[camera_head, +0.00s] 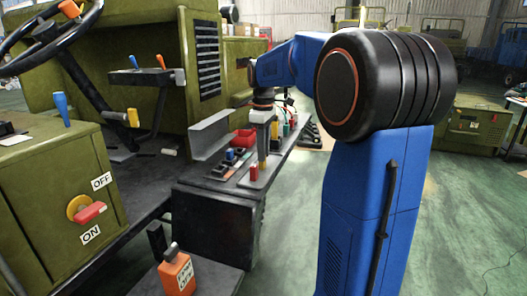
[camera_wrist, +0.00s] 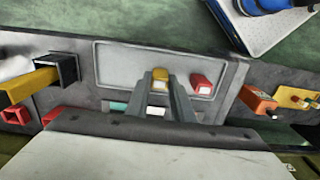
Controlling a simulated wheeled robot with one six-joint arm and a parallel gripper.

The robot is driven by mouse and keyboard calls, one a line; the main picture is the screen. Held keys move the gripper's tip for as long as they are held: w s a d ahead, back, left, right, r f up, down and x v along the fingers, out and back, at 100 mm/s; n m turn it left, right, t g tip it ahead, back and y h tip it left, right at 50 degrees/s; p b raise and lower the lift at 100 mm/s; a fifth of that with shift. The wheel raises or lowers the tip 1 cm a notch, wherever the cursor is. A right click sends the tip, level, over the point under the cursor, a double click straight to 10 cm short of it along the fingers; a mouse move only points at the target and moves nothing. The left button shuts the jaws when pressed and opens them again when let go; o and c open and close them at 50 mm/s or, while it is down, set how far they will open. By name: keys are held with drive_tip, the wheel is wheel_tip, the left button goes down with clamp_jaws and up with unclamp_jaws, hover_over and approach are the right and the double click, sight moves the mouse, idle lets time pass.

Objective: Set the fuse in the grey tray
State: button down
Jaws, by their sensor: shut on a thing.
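My gripper (camera_wrist: 160,84) is shut on a small yellow fuse (camera_wrist: 160,80), held between its fingertips. In the wrist view the fuse is over the grey tray (camera_wrist: 122,65), near the tray's lower edge. A red fuse (camera_wrist: 201,84) stands in the tray just right of my gripper. In the head view my gripper (camera_head: 262,160) points down over the tray (camera_head: 264,181), and the red fuse (camera_head: 254,171) shows beside it. I cannot tell whether the yellow fuse touches the tray floor.
A grey angled metal plate (camera_head: 210,136) stands left of my gripper on the dark bench, with a red bin (camera_head: 243,139) close by. In the wrist view a black square socket (camera_wrist: 68,68) is left of the tray and an orange box (camera_wrist: 258,99) right.

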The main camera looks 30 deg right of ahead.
drive_tip(key=c, duration=1.5)
unclamp_jaws()
drive_tip(key=shift+f, duration=0.15)
drive_tip(key=shift+c, duration=0.2)
wheel_tip(320, 180, up, 12)
drive_tip(key=s+a+f+m+t, duration=0.1)
drive_tip(key=s+a+f+m, duration=0.1)
drive_tip(key=s+a+f, duration=0.4)
drive_tip(key=s+a+f+m+t, duration=0.15)
drive_tip(key=s+a, duration=0.25)
drive_tip(key=s, duration=0.5)
drive_tip(key=s+a+f+m+t, duration=0.1)
drive_tip(key=s+a+f+m, duration=0.1)
drive_tip(key=s+f, duration=0.5)
drive_tip(key=s+a+f+m+t, duration=0.1)
drive_tip(key=s+a+f+m, duration=0.1)
drive_tip(key=s+f, duration=0.5)
drive_tip(key=shift+s+a+f, duration=0.3)
drive_tip(key=shift+a+f, duration=0.5)
drive_tip(key=shift+f, duration=0.15)
